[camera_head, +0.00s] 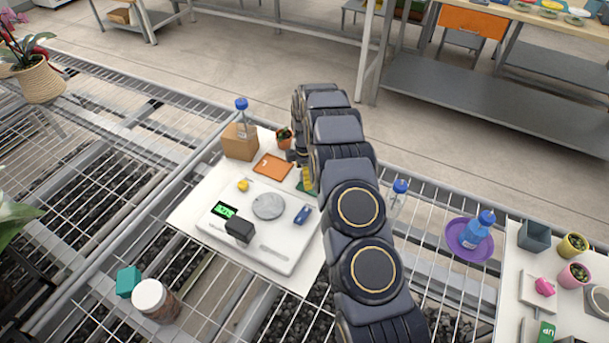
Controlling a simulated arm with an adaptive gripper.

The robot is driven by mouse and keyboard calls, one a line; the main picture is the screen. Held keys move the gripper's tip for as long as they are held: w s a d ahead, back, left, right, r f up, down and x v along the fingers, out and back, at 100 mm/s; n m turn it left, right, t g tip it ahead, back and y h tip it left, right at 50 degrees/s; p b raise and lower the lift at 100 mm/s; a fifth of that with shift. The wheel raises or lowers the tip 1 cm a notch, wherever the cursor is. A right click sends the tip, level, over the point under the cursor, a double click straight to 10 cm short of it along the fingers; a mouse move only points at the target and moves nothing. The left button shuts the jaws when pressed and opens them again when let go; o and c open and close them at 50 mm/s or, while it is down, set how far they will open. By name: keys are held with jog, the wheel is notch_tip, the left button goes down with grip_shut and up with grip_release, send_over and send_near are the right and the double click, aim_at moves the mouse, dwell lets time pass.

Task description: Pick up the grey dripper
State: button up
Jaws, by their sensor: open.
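I cannot pick out the grey dripper with certainty; nothing in view clearly has its shape, and my arm covers part of the white board. My gripper (298,157) is open at the far end of my arm, pointing down over the right back part of the white board (195,207). It is small and largely hidden by my arm, beside a small terracotta pot (284,138) and a yellow item (307,179). I see nothing held in it.
On the board are a scale (268,251) with a dark block (239,229), a cardboard box (239,142) and an orange card (273,166). Right of my arm stand a bottle (398,195), a purple saucer (456,244) with a blue bottle, and a grey square pot (535,236).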

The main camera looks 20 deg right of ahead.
jog(key=c, duration=1)
